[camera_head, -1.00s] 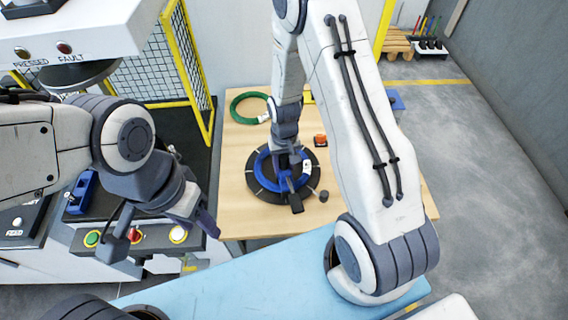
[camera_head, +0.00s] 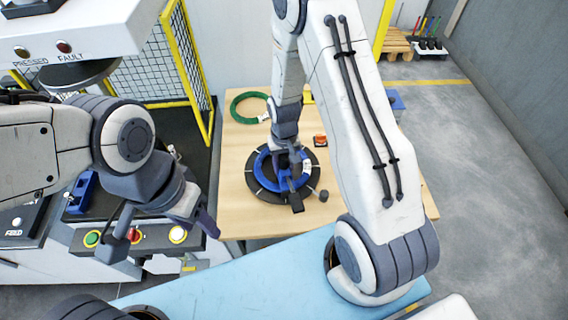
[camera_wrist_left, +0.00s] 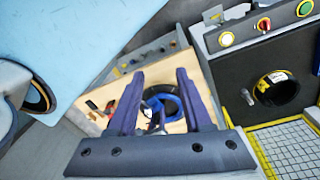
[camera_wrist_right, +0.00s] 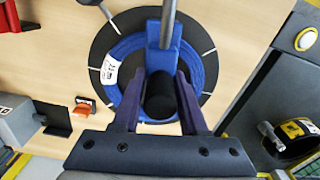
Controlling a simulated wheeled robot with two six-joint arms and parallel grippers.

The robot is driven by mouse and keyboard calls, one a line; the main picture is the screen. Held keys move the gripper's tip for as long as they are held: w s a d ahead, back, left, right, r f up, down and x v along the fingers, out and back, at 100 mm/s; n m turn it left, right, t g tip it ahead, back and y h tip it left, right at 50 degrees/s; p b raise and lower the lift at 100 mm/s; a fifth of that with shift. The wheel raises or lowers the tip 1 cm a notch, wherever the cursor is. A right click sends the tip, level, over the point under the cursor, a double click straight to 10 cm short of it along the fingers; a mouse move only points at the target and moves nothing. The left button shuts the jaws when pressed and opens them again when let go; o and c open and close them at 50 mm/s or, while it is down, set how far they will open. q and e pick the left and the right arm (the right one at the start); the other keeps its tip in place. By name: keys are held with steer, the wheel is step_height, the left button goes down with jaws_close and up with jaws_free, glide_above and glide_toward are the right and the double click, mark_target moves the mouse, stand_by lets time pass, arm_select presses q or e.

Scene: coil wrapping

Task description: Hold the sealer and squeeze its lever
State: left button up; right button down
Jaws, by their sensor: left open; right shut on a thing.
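The sealer (camera_wrist_right: 166,62) is a blue tool with a black round grip and a silver rod-like lever (camera_wrist_right: 167,22). It stands over a blue coil (camera_wrist_right: 118,72) with a white label, lying on a dark round disc (camera_wrist_right: 103,40). My right gripper (camera_wrist_right: 156,97) is shut on the sealer, with its fingers either side of the black grip. In the head view, my right gripper (camera_head: 291,186) hides much of the sealer. My left gripper (camera_head: 160,232) is open and empty, to the left of the table and well apart from the sealer.
The wooden table (camera_head: 235,215) also holds a green coil (camera_head: 250,98) and a small orange-and-black item (camera_head: 320,141). A machine with a button panel (camera_head: 140,236) stands left, near my left gripper. A yellow-framed mesh fence (camera_head: 150,75) is behind.

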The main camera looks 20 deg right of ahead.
stand_by(0.3)
arm_select(q)
steer(key=shift+w+d+f, duration=0.1)
steer(key=shift+d, duration=0.05)
jaws_close()
steer(key=m+h, duration=0.1)
steer(key=m, duration=0.7)
glide_above(299, 203)
step_height(299, 203, down, 11)
steer(key=shift+t, duration=0.3)
steer(key=shift+a+f, duration=0.2)
steer(key=shift+f, duration=1.7)
steer(key=shift+a+f, duration=0.15)
steer(key=shift+f, duration=1.7)
